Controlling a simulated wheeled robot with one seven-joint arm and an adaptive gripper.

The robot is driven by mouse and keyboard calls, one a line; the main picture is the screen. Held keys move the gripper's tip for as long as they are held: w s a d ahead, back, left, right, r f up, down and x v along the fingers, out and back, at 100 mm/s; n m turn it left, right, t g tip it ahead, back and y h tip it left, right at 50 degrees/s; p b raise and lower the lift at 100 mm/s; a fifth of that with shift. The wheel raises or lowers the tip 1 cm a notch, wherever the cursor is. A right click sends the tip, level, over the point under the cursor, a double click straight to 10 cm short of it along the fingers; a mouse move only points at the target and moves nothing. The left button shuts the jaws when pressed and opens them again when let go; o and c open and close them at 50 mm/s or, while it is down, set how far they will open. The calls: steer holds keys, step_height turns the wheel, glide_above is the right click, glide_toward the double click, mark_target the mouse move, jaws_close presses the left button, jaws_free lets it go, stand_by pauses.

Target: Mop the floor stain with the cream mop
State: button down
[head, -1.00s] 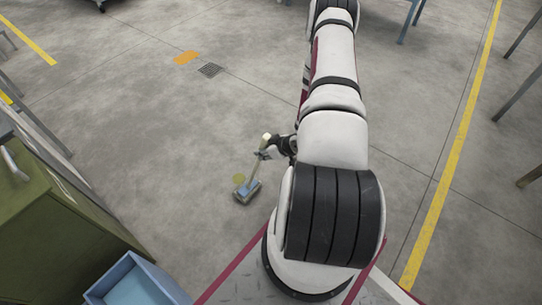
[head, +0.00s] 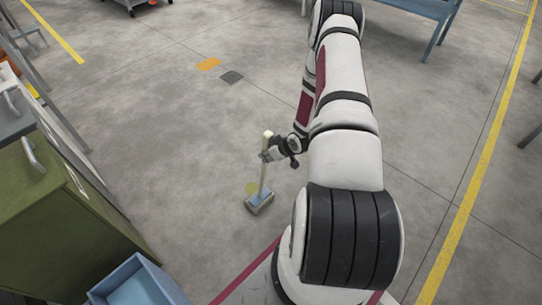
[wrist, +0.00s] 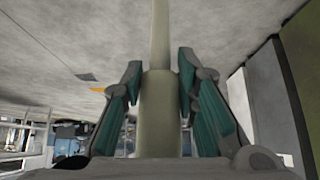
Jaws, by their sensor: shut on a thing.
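The cream mop (head: 263,178) stands nearly upright on the floor, left of my arm in the head view. Its blue-grey head (head: 259,203) is at floor level. My gripper (head: 267,155) is shut on the upper part of the handle. In the wrist view the handle (wrist: 160,110) runs between the two teal-padded fingers. A yellowish stain (head: 251,187) lies on the floor just behind and left of the mop head, which partly hides it. Whether the head touches the stain is hard to tell.
A green cabinet (head: 60,215) and a blue bin (head: 137,283) stand at the left. An orange floor mark (head: 208,64) and a drain grate (head: 231,77) lie farther off. A blue-framed table (head: 425,20) is at the back right. Floor around the mop is clear.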

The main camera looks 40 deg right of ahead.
steer(key=w+f+t+b, duration=0.1)
steer(key=w+t+b, duration=0.1)
steer(key=w+b, duration=2.1)
steer(key=shift+w+a+f+t, duration=0.25)
steer(key=shift+w+a+t, duration=0.15)
steer(key=shift+w, duration=8.9)
steer(key=shift+w+a+f+t, duration=0.15)
steer(key=shift+w+f, duration=0.1)
steer(key=shift+w, duration=0.7)
steer(key=shift+w+f+t, duration=0.15)
steer(key=shift+w+f, duration=0.05)
steer(key=shift+w, duration=0.75)
steer(key=shift+a, duration=0.1)
